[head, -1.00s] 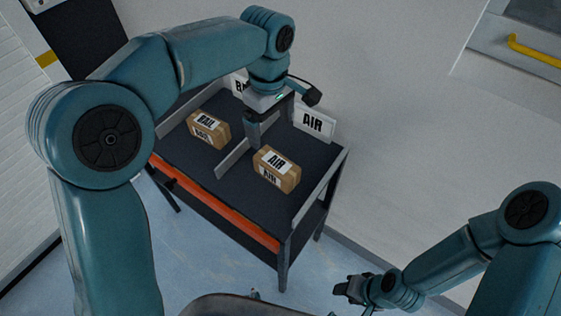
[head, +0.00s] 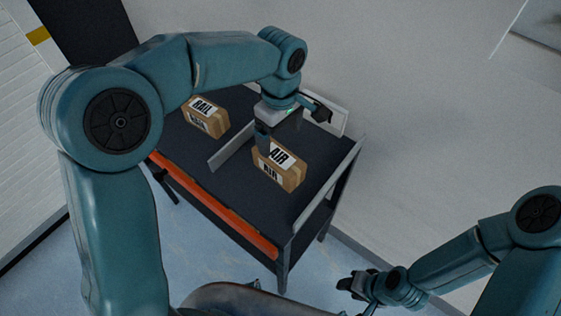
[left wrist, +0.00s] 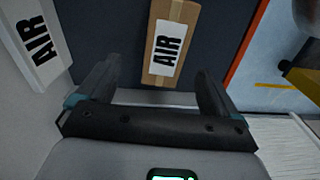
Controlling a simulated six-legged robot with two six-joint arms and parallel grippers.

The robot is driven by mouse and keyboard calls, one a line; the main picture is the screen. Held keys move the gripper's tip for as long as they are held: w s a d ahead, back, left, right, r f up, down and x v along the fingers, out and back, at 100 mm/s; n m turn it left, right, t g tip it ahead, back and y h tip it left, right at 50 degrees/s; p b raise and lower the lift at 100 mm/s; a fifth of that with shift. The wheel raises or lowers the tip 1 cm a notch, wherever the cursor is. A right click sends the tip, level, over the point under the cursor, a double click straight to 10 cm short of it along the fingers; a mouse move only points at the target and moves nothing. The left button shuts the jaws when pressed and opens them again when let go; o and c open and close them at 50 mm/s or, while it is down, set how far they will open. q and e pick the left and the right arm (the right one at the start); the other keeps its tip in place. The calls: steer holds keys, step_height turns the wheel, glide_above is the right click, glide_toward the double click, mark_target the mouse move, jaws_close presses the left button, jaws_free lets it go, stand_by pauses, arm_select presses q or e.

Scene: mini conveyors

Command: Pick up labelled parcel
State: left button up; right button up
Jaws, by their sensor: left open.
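The AIR parcel (head: 291,178) is a brown box with white AIR labels on its top and side. It lies in the right lane of the dark conveyor table (head: 255,207). The RAIL parcel (head: 213,126), a similar box, lies in the left lane. My left gripper (head: 264,140) is just above the far-left end of the AIR parcel and hides part of it. In the left wrist view, the left gripper (left wrist: 158,80) has its fingers apart and empty, with the AIR parcel (left wrist: 165,68) beyond and between them. My right gripper (head: 352,286) is at the lower right, away from the table.
A low grey divider (head: 229,153) separates the lanes, and a grey side rail (head: 327,186) bounds the right one. An orange strip (head: 215,207) runs along the front edge. An AIR sign (left wrist: 37,42) stands at the back. A pale wall (head: 430,110) is behind.

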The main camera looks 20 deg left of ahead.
mark_target(279, 154)
arm_select(q)
steer(key=f, duration=0.4)
steer(key=shift+s+a+f, duration=0.2)
steer(key=shift+s+f, duration=0.15)
steer(key=shift+f, duration=0.05)
steer(key=shift+w+d+f, duration=0.15)
steer(key=shift+w+f, duration=0.05)
steer(key=shift+f, duration=0.4)
steer(key=f, duration=0.4)
steer(key=shift+s+f, duration=0.3)
steer(key=shift+s, duration=0.05)
steer(key=shift+w+f, duration=0.1)
steer(key=shift+f, duration=0.05)
steer(key=c, duration=1.3)
